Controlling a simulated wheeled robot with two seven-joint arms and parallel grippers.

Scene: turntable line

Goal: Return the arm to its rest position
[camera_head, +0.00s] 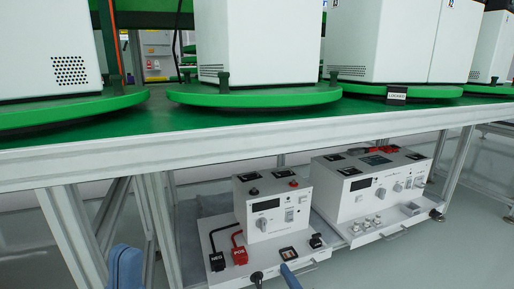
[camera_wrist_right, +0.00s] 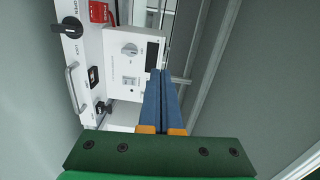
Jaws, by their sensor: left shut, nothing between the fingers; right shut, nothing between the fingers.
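My right gripper (camera_head: 285,267) shows at the bottom of the head view as a thin blue pair of fingers, in front of the white shelf panel. In the right wrist view its blue fingers (camera_wrist_right: 161,75) lie together, shut with nothing between them. They point toward the white instrument box; I cannot tell the exact gap. My left gripper (camera_head: 125,265) shows as a blue shape at the lower left of the head view, cut off by the bottom edge. It is shut and holds nothing visible. The rest of both arms is mostly out of view.
A smaller instrument box (camera_head: 272,212) with red and black plugs (camera_head: 239,256) and a larger one (camera_head: 372,188) stand under the green-topped table (camera_head: 200,122). Table legs (camera_head: 72,230) stand at left. A black knob (camera_wrist_right: 70,27) and a handle (camera_wrist_right: 73,88) project from the panel.

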